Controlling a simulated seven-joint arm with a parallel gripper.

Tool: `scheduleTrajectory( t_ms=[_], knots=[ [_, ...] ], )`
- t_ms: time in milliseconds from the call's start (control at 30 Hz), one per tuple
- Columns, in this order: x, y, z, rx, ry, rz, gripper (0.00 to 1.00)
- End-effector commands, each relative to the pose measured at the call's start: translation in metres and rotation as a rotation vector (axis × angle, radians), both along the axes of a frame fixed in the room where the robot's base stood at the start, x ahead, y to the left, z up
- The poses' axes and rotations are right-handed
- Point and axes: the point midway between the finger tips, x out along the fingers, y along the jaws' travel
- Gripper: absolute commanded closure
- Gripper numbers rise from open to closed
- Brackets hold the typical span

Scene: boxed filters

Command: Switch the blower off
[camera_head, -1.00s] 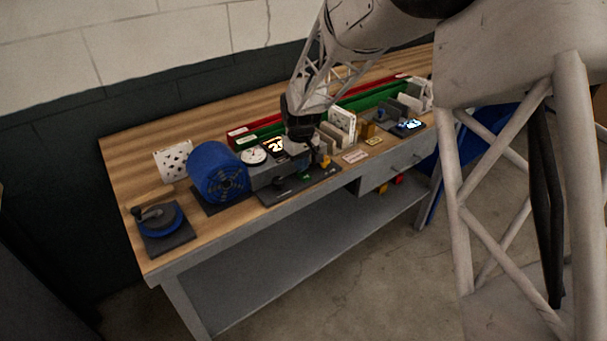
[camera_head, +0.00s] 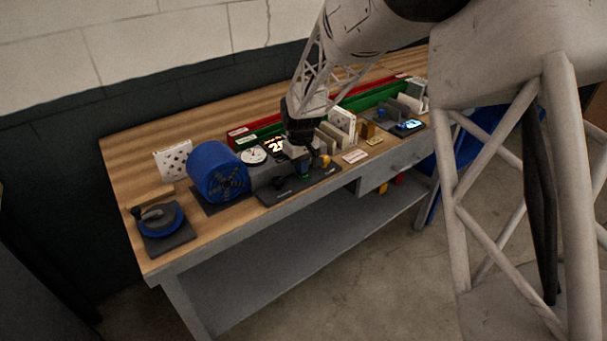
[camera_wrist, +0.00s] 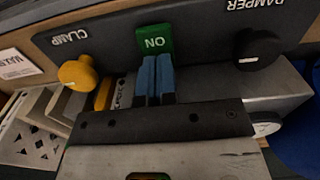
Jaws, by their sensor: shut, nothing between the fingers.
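The blue blower (camera_head: 213,165) stands on the bench with a dark grille facing front. The dark control panel (camera_head: 285,190) lies to its right, at the bench's front edge. In the wrist view a green switch (camera_wrist: 154,40) marked "ON" sits on the panel, its text upside down. My gripper (camera_wrist: 157,62) has its two blue fingertips together, empty, right at the switch's lower edge in that view. I cannot tell whether they touch it. In the head view my gripper (camera_head: 304,172) is low over the panel and partly hides it.
A yellow clamp knob (camera_wrist: 77,72) and a black damper knob (camera_wrist: 257,48) flank the switch. A round gauge (camera_head: 253,155) and a lit display stand behind the panel. Filters stand to the right. A disc device (camera_head: 162,222) sits at the left.

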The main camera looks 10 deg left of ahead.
Motion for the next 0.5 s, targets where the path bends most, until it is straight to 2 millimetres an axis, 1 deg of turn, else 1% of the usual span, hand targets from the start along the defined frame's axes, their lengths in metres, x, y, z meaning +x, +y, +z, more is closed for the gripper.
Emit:
scheduleTrajectory(
  t_ms=[267,500],
  knots=[
    [0.0,0.0,0.003,0.0,0.0,0.0,1.0],
    [0.0,0.0,0.015,0.001,-0.001,0.0,1.0]
  ],
)
